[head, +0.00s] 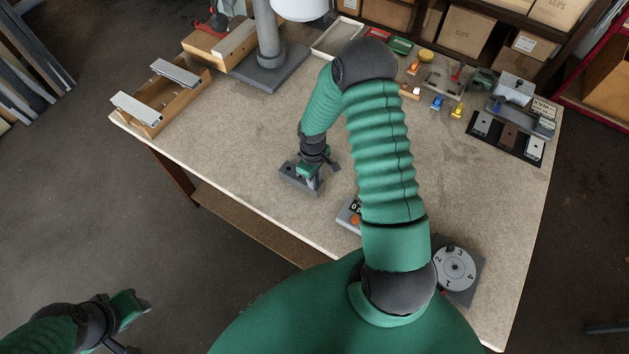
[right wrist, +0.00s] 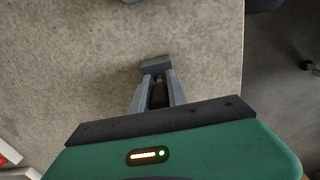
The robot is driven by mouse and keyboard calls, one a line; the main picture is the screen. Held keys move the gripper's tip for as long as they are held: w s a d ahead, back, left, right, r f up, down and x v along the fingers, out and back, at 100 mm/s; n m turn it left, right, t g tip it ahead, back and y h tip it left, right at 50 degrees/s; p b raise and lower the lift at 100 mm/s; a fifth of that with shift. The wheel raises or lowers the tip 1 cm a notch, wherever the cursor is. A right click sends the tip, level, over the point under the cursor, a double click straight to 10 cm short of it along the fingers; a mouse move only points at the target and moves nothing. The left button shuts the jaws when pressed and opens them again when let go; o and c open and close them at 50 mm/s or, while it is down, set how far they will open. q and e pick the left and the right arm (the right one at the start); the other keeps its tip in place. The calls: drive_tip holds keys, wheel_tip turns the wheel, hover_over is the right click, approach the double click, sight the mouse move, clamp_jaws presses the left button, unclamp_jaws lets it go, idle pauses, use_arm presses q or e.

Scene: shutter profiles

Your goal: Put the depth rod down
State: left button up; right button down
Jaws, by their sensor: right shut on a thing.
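My right gripper (head: 313,184) points down at a small dark grey block (head: 288,169) near the left front edge of the workbench. In the right wrist view its two grey fingers (right wrist: 156,88) are shut on a slim dark piece with a brassy bit, which I take to be the depth rod (right wrist: 159,94). A grey block-like end (right wrist: 156,65) shows at the fingertips. The rod's lower end is hidden, so I cannot tell whether it touches anything. My left gripper (head: 146,300) hangs off the bench at lower left, and its jaw opening is unclear.
A grey device with a display (head: 350,214) and a numbered dial (head: 456,267) lie on the workbench (head: 240,130). A wooden tray (head: 190,95) with pale profiles and a lamp base (head: 270,68) stand behind. The bench middle left is clear.

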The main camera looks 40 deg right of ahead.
drive_tip(key=shift+a, duration=0.1)
drive_tip(key=c, duration=1.7)
unclamp_jaws()
drive_tip(key=shift+w+f, duration=0.1)
drive_tip(key=o, duration=0.3)
drive_tip(key=shift+o, duration=0.5)
drive_tip(key=shift+d, duration=0.3)
drive_tip(key=shift+w+a, duration=0.1)
drive_tip(key=shift+a, duration=0.05)
